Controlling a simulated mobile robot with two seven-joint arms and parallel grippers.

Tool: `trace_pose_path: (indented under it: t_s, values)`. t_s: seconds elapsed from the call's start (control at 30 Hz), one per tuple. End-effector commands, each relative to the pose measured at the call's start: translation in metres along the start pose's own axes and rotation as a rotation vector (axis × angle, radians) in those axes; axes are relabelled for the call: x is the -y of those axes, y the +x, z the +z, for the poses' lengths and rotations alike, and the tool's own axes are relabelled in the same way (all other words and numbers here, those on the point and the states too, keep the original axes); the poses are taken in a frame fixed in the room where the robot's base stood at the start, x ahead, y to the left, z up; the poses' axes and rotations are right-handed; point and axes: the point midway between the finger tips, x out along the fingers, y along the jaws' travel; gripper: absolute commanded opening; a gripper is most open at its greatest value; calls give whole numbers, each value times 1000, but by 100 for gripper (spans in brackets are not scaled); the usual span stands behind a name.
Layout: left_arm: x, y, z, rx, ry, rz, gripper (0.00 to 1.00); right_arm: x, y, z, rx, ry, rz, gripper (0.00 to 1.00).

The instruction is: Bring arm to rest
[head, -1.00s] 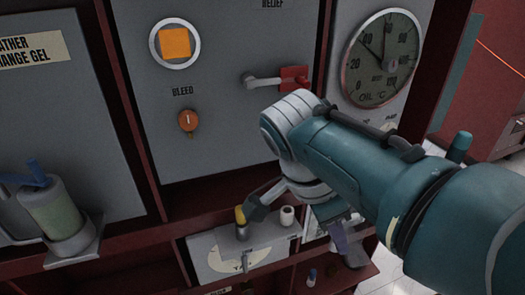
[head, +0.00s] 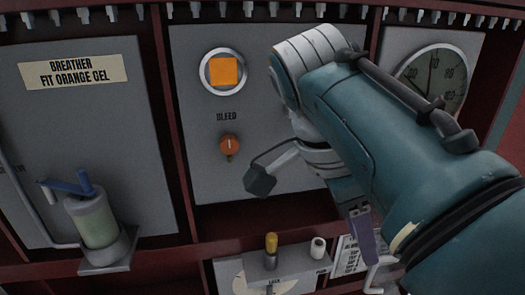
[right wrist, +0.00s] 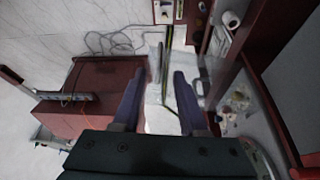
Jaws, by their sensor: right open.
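My right arm (head: 370,130), teal and grey, comes in from the right side of the head view and reaches in front of the grey cabinet panel (head: 190,150). My right gripper (head: 362,235) hangs downward, with a purple finger showing below the wrist. In the right wrist view, the gripper (right wrist: 158,95) has its two purple fingers apart with nothing between them. My left arm and left gripper are out of view.
A breather with pale gel (head: 95,222) stands left. A yellow-topped peg (head: 271,243) and white roll (head: 318,247) sit below.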

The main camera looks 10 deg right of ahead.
Motion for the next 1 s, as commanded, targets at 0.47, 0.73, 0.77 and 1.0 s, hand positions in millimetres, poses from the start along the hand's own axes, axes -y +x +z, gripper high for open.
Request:
trace_pose_path:
  t_s: [0.47,0.73,0.77,1.0]
  values:
    - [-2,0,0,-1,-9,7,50,-7,8,-2,17,-55,-3,42]
    - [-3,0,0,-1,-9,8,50,-55,64,-12,105,-502,-110,42]
    - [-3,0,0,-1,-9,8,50,-63,70,-15,110,-573,-133,42]
    - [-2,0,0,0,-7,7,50,-127,75,-23,96,-1172,-356,42]
